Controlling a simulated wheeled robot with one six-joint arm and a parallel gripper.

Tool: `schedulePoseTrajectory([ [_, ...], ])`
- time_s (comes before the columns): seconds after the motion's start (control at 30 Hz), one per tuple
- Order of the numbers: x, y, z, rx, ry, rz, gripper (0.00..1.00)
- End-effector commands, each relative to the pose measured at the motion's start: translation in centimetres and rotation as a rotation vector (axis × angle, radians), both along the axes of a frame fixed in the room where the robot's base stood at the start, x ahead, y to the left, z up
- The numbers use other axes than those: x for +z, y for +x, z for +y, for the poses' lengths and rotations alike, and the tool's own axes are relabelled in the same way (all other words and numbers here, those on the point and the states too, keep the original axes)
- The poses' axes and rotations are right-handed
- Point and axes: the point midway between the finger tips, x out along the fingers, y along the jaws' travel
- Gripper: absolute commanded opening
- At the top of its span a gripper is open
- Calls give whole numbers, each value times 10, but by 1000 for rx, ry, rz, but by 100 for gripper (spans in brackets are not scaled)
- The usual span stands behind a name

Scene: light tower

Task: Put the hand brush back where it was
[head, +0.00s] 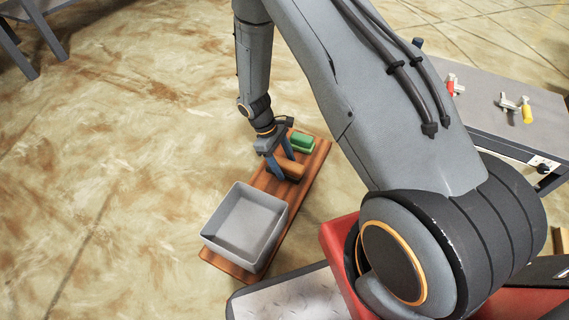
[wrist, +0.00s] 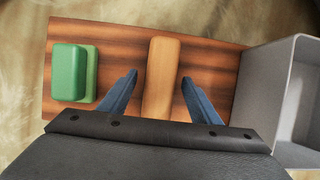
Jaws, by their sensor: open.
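A tan wooden block, likely the hand brush (wrist: 161,78), lies on a brown wooden board (wrist: 215,75). It also shows in the head view (head: 292,169); no bristles are visible. My gripper (wrist: 159,77) is open, with one blue finger on each side of the tan block. In the wrist view gaps show between both fingers and the block. The gripper also shows in the head view (head: 281,166), reaching down to the board. I cannot tell how far the fingertips are above the board.
A green block (wrist: 70,72) with a lighter green layer lies left of the tan block in the wrist view. A grey open bin (head: 246,222) stands on the board's near end and looks empty. A grey table (head: 480,100) with small fittings stands at the right. Floor left of the board is clear.

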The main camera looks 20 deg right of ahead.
Motion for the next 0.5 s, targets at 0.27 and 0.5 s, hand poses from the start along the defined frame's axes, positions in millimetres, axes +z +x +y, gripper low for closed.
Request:
schedulePoseTrajectory([
  [0.27,26,6,6,1,0,-3,57],
  [0.5,73,19,20,-1,0,-2,57],
])
